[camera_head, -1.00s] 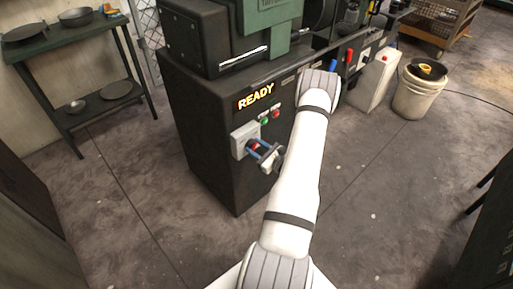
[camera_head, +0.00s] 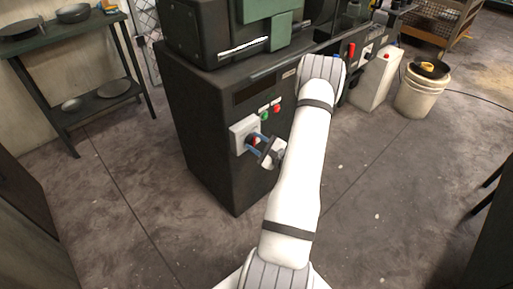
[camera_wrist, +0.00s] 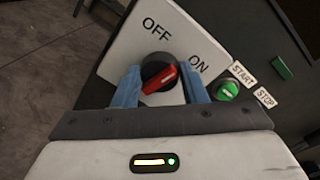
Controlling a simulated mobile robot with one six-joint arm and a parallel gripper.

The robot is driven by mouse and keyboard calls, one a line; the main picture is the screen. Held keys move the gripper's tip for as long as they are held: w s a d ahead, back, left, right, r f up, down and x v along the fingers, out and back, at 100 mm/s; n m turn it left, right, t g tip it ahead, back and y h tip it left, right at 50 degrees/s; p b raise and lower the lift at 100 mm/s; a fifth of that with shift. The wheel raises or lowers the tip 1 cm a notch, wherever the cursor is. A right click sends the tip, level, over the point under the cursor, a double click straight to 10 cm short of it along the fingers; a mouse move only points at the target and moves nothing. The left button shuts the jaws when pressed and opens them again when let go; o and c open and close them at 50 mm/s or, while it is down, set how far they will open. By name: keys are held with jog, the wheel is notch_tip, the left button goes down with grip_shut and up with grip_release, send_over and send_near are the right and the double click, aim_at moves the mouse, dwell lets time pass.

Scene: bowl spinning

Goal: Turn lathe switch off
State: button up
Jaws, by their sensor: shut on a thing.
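The lathe switch is a red-handled rotary knob (camera_wrist: 160,77) on a black base, on a light plate (camera_wrist: 125,50) marked OFF and ON. In the wrist view its red handle slants from lower left to upper right, its upper end towards the ON label. My gripper (camera_wrist: 162,85) has its blue fingers on either side of the knob and is shut on it. In the head view my gripper (camera_head: 254,143) reaches the switch plate (camera_head: 237,134) on the dark lathe cabinet (camera_head: 210,150). The display panel (camera_head: 256,90) above is dark.
A green START button (camera_wrist: 228,89) and the STOP label (camera_wrist: 264,97) are close to the right of the plate. A shelf with pans (camera_head: 72,50) stands at left. A white bucket (camera_head: 418,95) stands at right. The floor around the cabinet's front is clear.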

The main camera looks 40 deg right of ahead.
jog(key=n+b, duration=0.1)
jog(key=b, duration=0.1)
jog(key=n+b, duration=0.2)
jog(key=shift+f+n, duration=0.3)
jog(key=shift+f, duration=0.1)
jog(key=n+b, duration=0.3)
jog(key=b, duration=0.3)
jog(key=shift+a+f+h, duration=0.1)
jog(key=shift+a+h, duration=0.05)
jog(key=shift+h, duration=0.15)
jog(key=n+b, duration=0.3)
jog(key=b, duration=0.2)
jog(key=shift+r+n+b, duration=0.2)
jog(key=shift+n+b, duration=0.5)
jog(key=shift+b, duration=0.45)
jog(key=shift+c, duration=0.2)
jog(key=shift+o, duration=0.2)
jog(key=shift+r, duration=0.1)
jog(key=o, duration=1)
jog(key=shift+h, duration=0.3)
jog(key=shift+c, duration=0.2)
jog(key=shift+s+r, duration=0.1)
